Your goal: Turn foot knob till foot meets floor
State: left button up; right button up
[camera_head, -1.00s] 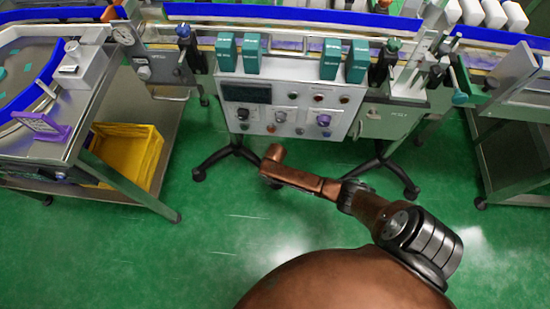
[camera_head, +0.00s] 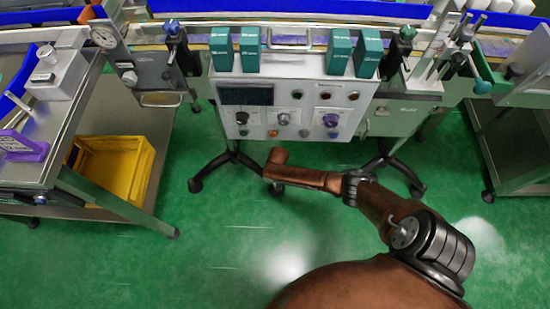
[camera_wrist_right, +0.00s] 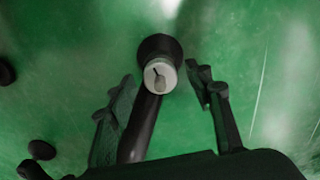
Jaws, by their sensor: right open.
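In the right wrist view, a round pale grey knob (camera_wrist_right: 160,76) with a dark pointer-like mark sits against a black round part. A black leg (camera_wrist_right: 143,128) runs from it toward the bottom edge. My right gripper (camera_wrist_right: 170,84) is open, with one finger on each side of the knob and visible gaps to both. I cannot tell whether the foot touches the floor. In the head view my right arm reaches below the control panel (camera_head: 349,115); its gripper is hidden there. Black stand legs with feet (camera_head: 195,185) are under the machine. My left gripper is not in view.
A yellow bin (camera_head: 120,165) stands on the lower shelf of the left table (camera_head: 60,178). Teal blocks (camera_head: 338,52) stand on top of the panel. Another metal table (camera_head: 522,160) is at the right. The green floor (camera_head: 200,250) in front is clear.

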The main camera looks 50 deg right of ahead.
jog(key=shift+f, duration=0.3)
jog(key=c, duration=1.2)
